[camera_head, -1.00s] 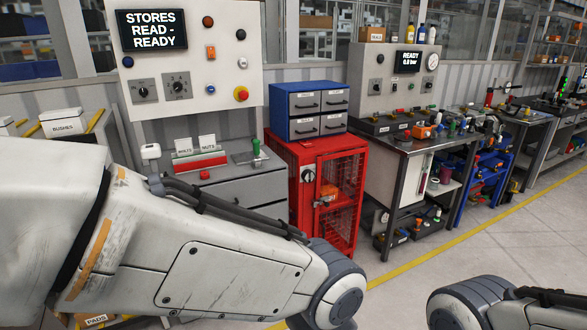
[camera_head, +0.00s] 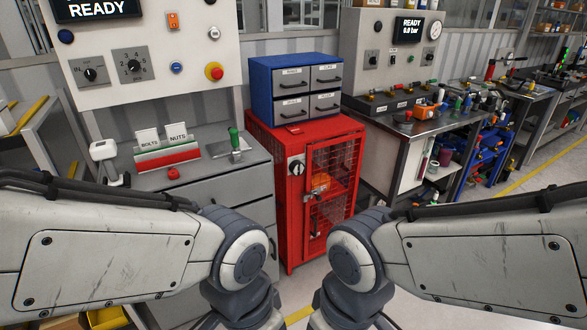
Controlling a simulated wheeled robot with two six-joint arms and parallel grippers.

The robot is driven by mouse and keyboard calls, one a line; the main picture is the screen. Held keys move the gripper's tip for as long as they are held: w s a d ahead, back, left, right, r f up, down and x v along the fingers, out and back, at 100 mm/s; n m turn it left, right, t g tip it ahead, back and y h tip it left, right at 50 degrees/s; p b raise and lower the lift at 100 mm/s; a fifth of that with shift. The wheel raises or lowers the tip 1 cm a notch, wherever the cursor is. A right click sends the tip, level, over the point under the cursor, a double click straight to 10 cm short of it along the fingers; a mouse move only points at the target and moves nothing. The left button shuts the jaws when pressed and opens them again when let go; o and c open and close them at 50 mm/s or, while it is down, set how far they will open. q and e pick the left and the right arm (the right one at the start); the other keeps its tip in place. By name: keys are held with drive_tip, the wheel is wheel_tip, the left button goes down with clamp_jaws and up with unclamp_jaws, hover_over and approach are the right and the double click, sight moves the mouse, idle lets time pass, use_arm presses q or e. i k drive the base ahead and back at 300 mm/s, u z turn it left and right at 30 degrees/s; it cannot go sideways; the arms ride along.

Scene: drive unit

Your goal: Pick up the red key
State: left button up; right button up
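I cannot make out a red key for certain. A small red item (camera_head: 294,129) lies on top of the red mesh-door cabinet (camera_head: 276,190), in front of the blue drawer unit (camera_head: 262,92). It is too small to tell what it is. My two arms come in from the left and right in the head view. Their wrists point down at the bottom centre, in front of the cabinet. The fingers of both grippers are below the picture's edge.
A grey drawer bench (camera_head: 225,185) with a green-handled lever (camera_head: 236,145) stands left of the cabinet. A control panel (camera_head: 140,60) rises behind it. A workbench (camera_head: 405,125) with tools stands to the right. Open floor (camera_head: 490,225) lies at the right.

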sight(174, 174)
drive_tip(key=u, duration=0.5)
drive_tip(key=i, duration=1.75)
drive_tip(key=z, duration=0.05)
